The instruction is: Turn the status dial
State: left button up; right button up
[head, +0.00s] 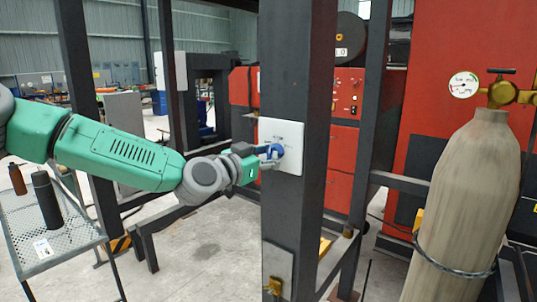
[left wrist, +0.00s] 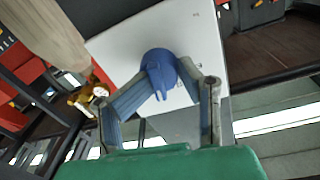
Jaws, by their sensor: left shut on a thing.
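The status dial (head: 276,151) is a blue knob on a white panel (head: 293,134) fixed to a dark steel post. In the left wrist view the blue dial (left wrist: 158,64) shows on the white panel (left wrist: 118,50), with its ridge pointing toward the gripper. My left gripper (head: 272,157) reaches the dial from the left in the head view. In the left wrist view its two fingers (left wrist: 161,85) are shut on the dial, one on each side of the ridge. My right gripper is not in view.
A large tan gas cylinder (head: 466,190) with a brass valve and gauge stands at the right. A mesh table (head: 75,238) with a dark bottle (head: 47,200) and a brown bottle (head: 17,179) is at the left. Red machinery (head: 342,150) stands behind the post.

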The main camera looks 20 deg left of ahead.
pick_arm(q)
jog(key=shift+f, duration=0.6)
jog(key=o, duration=1.2)
jog(key=shift+w, duration=0.5)
jog(key=shift+s+r, duration=0.25)
jog(key=shift+s, duration=0.15)
jog(key=v, duration=1.1)
jog(key=shift+a+f, duration=0.15)
jog(key=shift+a, duration=0.1)
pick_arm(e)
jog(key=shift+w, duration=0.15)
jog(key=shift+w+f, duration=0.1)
